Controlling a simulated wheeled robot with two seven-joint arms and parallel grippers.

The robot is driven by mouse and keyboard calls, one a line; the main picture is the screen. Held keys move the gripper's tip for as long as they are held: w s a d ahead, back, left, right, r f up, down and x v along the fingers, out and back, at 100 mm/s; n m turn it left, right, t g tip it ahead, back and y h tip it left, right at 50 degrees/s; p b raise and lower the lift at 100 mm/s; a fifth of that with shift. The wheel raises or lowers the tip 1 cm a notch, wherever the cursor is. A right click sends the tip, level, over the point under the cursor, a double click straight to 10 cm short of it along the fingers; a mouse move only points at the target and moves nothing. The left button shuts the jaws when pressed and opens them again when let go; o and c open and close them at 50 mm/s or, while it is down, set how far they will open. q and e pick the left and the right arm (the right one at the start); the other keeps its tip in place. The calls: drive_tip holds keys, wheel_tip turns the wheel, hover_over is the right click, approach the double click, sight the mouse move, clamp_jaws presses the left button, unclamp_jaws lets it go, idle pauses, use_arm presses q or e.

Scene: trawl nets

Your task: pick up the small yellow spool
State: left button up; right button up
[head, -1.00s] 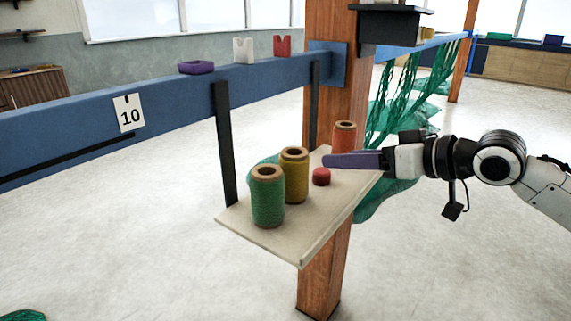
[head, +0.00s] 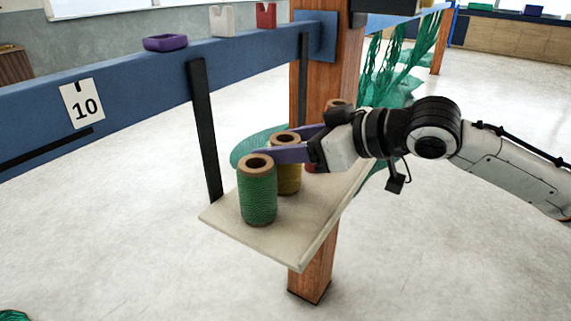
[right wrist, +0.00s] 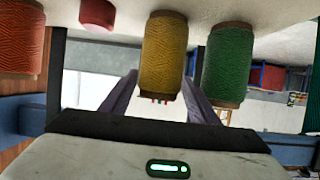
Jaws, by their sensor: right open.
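The small yellow spool (head: 289,181) stands upright on the pale shelf board, partly hidden by my right gripper and the green spool in the head view. My right gripper (head: 274,143) is open, its purple fingers spread at the height of the spool's top. In the right wrist view, the yellow spool (right wrist: 163,52) appears between the two fingers (right wrist: 160,80), upside down, with a gap on each side. No grip on it shows. My left gripper is not in view.
A green spool (head: 258,195) stands close beside the yellow one, near the outer finger. A red piece (right wrist: 97,15) and an orange spool (right wrist: 18,40) are on the other side. The shelf board (head: 290,235) is bare in front. A wooden post (head: 325,70) rises behind.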

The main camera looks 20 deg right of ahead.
drive_tip(key=x, duration=0.2)
drive_tip(key=shift+w+a+f, duration=0.2)
drive_tip(key=shift+w, duration=0.1)
drive_tip(key=shift+w+a+f, duration=0.15)
drive_tip(key=shift+w, duration=0.1)
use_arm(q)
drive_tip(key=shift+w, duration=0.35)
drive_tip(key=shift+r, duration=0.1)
use_arm(e)
drive_tip(key=shift+c, duration=0.3)
drive_tip(key=c, duration=0.8)
